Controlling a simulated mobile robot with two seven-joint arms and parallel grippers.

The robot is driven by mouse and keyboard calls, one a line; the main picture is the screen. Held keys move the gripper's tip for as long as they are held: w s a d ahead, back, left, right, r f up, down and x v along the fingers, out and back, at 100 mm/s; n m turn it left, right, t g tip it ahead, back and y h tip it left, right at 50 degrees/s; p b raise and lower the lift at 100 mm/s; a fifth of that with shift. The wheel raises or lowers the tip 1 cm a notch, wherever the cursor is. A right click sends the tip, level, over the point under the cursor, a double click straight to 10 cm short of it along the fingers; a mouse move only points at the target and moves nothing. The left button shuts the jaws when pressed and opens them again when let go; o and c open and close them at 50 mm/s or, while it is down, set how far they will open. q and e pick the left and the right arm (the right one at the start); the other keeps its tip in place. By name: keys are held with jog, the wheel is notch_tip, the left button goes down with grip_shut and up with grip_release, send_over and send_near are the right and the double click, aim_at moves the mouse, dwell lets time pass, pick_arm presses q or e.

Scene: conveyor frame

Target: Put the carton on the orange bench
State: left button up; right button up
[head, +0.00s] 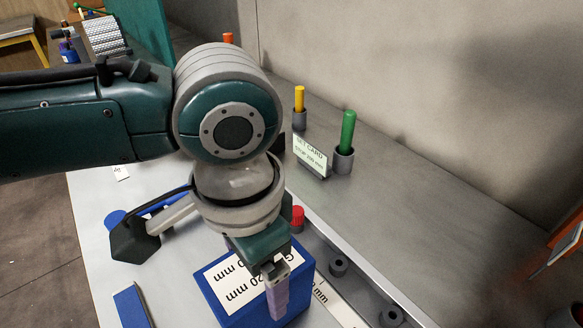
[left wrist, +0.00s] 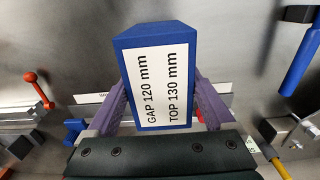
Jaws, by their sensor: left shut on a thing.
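A blue block (head: 233,306) with a white label stands at the bottom centre of the head view, over the grey table. In the left wrist view the block (left wrist: 160,80) reads "GAP 120 mm, TOP 130 mm". My left gripper (head: 276,288) is shut on it, with one purple finger at each side in the left wrist view (left wrist: 162,106). Whether the block touches the table cannot be told. Nothing else in view is clearly a carton, and I cannot make out an orange bench. My right gripper is not in view.
A sign card (head: 311,155), a green peg (head: 347,132) and a yellow peg (head: 299,99) in grey holders stand on the ledge by the wall. A red knob (head: 297,216) is just behind the block. A yellow-legged table (head: 17,38) is at the far left.

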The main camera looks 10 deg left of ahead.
pick_arm(q)
jog(key=o, duration=1.1)
jog(key=shift+f, duration=0.1)
notch_tip(320, 180, up, 12)
jog(key=p, duration=0.2)
jog(key=s+d+f+n+t+h, duration=0.1)
jog(key=s+d+f+t+h, duration=0.1)
jog(key=s+d+f+h, duration=0.25)
jog(key=s+a+n+y, duration=0.2)
jog(key=s+a, duration=0.2)
jog(key=a, duration=0.3)
jog(key=s+a+n+t+y, duration=0.1)
jog(key=s+a+n+y, duration=0.1)
jog(key=a, duration=0.4)
jog(key=shift+s+a+n+t, duration=0.3)
jog(key=shift+s+a, duration=0.05)
jog(key=shift+s, duration=0.55)
